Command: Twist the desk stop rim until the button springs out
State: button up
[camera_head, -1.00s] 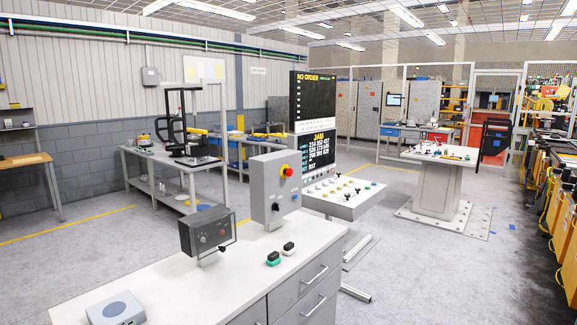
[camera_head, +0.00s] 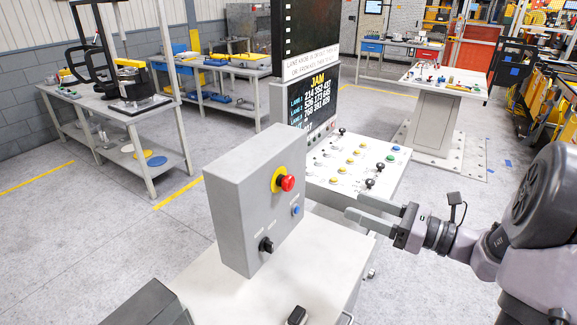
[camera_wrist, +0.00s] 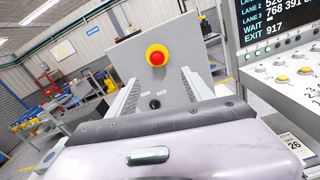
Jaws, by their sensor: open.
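The desk stop is a red mushroom button (camera_head: 288,183) on a yellow rim (camera_head: 277,179), on the front of a grey upright box (camera_head: 238,215). A black knob (camera_head: 266,245) and a blue button (camera_head: 296,210) sit lower on the same face. My gripper (camera_head: 354,204) is open and empty, to the right of the box and apart from it, with its fingers toward that face. In the wrist view the red button (camera_wrist: 157,59) shows ahead, centred above and beyond the two spread fingers. Whether the button is pressed in cannot be told.
The box stands on a white cabinet top (camera_head: 245,290); a dark box (camera_head: 150,305) is at its near left. A sloped control panel (camera_head: 345,170) with several buttons and knobs lies just behind my gripper. A screen (camera_head: 318,95) reads JAM.

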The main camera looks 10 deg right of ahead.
aim_at(291, 183)
jog(key=x, duration=0.5)
jog(key=b+x, duration=0.1)
jog(key=x, duration=1)
jog(key=shift+s+a+b, duration=0.25)
jog(key=shift+a+b, duration=0.05)
jog(key=shift+a, duration=0.1)
grip_shut()
